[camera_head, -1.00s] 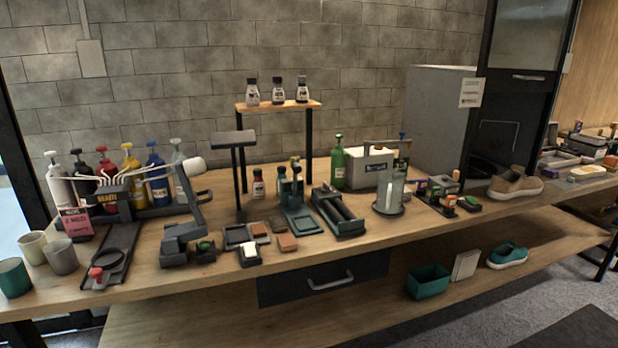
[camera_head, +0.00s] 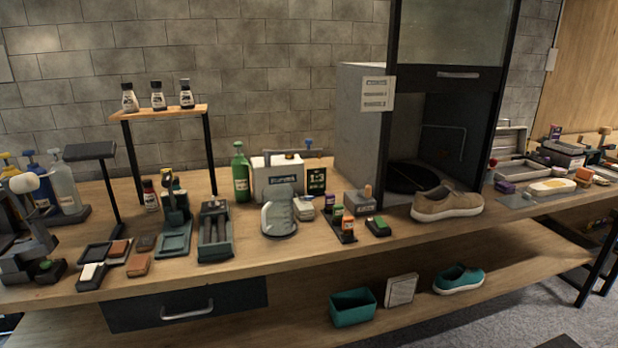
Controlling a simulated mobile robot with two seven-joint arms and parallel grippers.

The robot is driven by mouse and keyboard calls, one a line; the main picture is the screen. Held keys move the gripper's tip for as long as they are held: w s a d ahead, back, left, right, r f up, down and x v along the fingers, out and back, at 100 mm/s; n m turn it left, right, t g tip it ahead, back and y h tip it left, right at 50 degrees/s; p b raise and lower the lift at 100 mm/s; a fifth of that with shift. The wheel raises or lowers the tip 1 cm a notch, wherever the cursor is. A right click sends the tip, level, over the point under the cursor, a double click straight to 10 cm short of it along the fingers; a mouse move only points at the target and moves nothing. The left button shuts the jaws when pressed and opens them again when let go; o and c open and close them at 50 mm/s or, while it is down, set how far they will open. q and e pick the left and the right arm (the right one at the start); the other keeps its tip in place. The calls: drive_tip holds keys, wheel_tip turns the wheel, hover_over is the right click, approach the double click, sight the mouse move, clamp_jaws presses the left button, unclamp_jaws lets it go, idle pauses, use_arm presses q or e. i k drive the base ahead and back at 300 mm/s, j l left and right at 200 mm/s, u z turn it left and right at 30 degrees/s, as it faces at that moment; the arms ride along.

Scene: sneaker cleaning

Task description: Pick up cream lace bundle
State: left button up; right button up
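I cannot pick out a cream lace bundle for certain. A small pale cream item (camera_head: 552,186) lies on a grey mat at the right end of the workbench, too small to identify. A tan sneaker (camera_head: 446,203) stands on the bench in front of the dark open cabinet. Neither of my grippers shows in the head view.
The long wooden workbench (camera_head: 300,256) holds a green bottle (camera_head: 241,175), a raised bottle shelf (camera_head: 160,112) and several small trays. The open-fronted cabinet (camera_head: 362,140) stands at the back. The lower shelf holds a teal bin (camera_head: 353,308) and a teal shoe (camera_head: 459,280).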

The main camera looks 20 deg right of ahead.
sight(597, 180)
drive_tip(key=l, duration=4.3)
drive_tip(key=i+l, duration=0.1)
drive_tip(key=l, duration=1)
drive_tip(key=i+l, duration=0.15)
drive_tip(key=l, duration=0.35)
drive_tip(key=i+l, duration=0.1)
drive_tip(key=l, duration=0.45)
